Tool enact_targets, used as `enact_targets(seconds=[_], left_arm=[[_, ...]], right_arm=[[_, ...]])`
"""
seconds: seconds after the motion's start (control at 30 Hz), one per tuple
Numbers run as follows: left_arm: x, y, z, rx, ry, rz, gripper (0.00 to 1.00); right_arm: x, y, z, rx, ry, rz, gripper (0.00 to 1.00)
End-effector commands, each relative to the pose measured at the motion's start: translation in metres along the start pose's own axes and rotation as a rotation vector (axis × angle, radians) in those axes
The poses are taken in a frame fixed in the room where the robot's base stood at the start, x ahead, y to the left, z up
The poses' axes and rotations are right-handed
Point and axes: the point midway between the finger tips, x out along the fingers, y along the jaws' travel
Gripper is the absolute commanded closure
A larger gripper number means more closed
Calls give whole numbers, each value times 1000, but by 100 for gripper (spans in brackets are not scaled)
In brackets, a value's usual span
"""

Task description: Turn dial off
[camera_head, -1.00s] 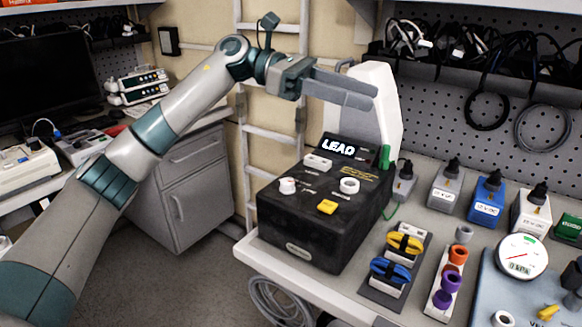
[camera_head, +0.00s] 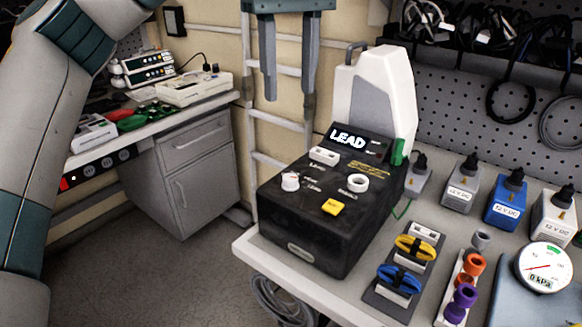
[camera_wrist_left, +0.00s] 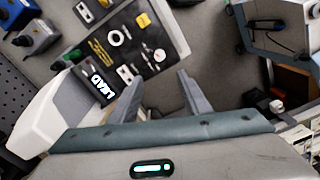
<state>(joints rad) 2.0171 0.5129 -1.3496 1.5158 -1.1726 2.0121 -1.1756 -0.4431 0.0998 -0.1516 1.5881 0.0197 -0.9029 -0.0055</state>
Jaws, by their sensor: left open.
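A black box (camera_head: 310,235) stands on the bench corner, its lit display (camera_head: 348,140) reading "LEAD". On its sloped top are a white dial (camera_head: 290,181) at left with a small red mark, a white ring-shaped knob (camera_head: 357,183) at right and a yellow button (camera_head: 333,208). The dial also shows in the left wrist view (camera_wrist_left: 160,55), just beyond the fingertips. My left gripper (camera_head: 290,97) is open and empty, fingers pointing down, above and behind the box and apart from it. It also shows in the left wrist view (camera_wrist_left: 160,76). My right gripper is not in view.
A white upright case (camera_head: 375,95) stands behind the box. Several power adapters (camera_head: 508,205), a pressure gauge (camera_head: 545,267) and yellow and blue coiled leads (camera_head: 415,248) crowd the bench to the right. A grey cabinet (camera_head: 190,180) stands at left, with open floor between.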

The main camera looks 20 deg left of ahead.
Motion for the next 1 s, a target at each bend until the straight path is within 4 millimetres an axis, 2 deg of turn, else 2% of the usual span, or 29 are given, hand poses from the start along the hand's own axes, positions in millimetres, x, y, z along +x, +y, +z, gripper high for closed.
enact_targets(seconds=[0.27,0.47,0.67,1.0], left_arm=[[3,0,0,0,-3,1,56],[18,0,0,0,-3,-1,56],[46,0,0,-1,-3,-1,56],[107,0,1,-1,-4,-2,56]], right_arm=[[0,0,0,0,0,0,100],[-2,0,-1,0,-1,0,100],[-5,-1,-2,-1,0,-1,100],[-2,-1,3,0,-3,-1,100]])
